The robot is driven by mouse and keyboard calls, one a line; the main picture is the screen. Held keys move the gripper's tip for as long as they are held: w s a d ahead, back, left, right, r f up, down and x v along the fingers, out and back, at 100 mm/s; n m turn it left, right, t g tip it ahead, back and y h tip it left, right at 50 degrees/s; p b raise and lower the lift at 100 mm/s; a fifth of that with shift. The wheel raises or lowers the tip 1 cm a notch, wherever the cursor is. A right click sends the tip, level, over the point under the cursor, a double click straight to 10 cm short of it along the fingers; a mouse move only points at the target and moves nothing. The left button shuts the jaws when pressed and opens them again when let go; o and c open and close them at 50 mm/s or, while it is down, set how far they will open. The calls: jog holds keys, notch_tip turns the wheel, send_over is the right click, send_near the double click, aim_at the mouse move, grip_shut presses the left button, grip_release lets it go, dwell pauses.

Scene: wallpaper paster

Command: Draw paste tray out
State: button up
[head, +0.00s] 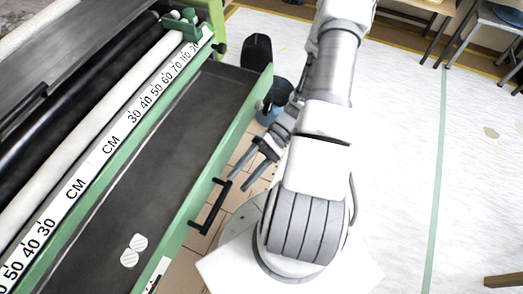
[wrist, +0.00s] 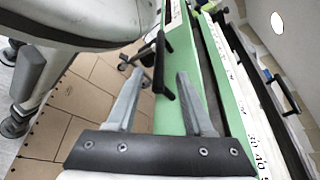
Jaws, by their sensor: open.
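The paste tray (head: 140,165) is a long dark grey tray with a green front wall (head: 228,150), lying along the machine's ruler edge in the head view. A black bar handle (head: 209,207) stands off the front wall. My gripper (head: 238,183) is open and empty, its fingertips close to the handle's upper end. In the wrist view the handle (wrist: 160,65) appears between the two spread fingers of my gripper (wrist: 160,76), with a visible gap on each side. I cannot tell whether the fingers reach around the bar in depth.
The machine's white ruler strip (head: 110,145) and rollers (head: 85,130) lie left of the tray. A dark stool-like object (head: 257,55) stands behind the tray's far end. Pale open floor (head: 400,150) lies to the right.

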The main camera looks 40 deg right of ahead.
jog(key=v, duration=0.7)
jog(key=shift+d, duration=0.35)
jog(key=shift+w, duration=0.1)
